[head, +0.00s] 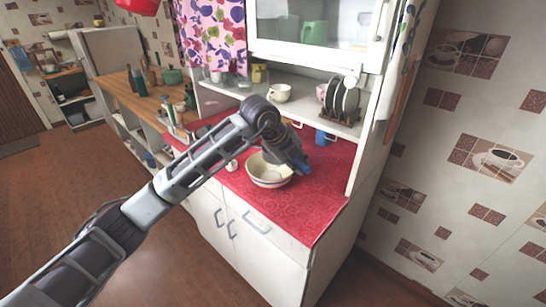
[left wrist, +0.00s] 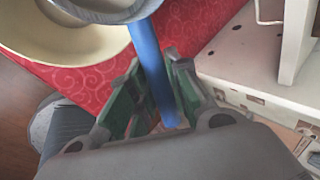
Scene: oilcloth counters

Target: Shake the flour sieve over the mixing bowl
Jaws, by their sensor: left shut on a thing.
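The cream mixing bowl (head: 262,177) stands on the red oilcloth of the counter, and it also shows at the upper left of the left wrist view (left wrist: 45,52). My left gripper (head: 296,160) is at the bowl's right side in the head view. In the left wrist view its green-padded fingers (left wrist: 155,92) are shut on the blue handle of the flour sieve (left wrist: 147,50). The sieve's grey metal body is at the top edge, cut off, overlapping the bowl in that view. In the head view my gripper hides most of the sieve. My right gripper is out of view.
The red oilcloth (head: 300,215) is clear in front of the bowl. Behind stand a plate rack with dark plates (head: 345,102) and a cream cup (head: 279,93) on a shelf. A white cabinet side panel bounds the counter at right. A small white item (head: 232,165) stands left of the bowl.

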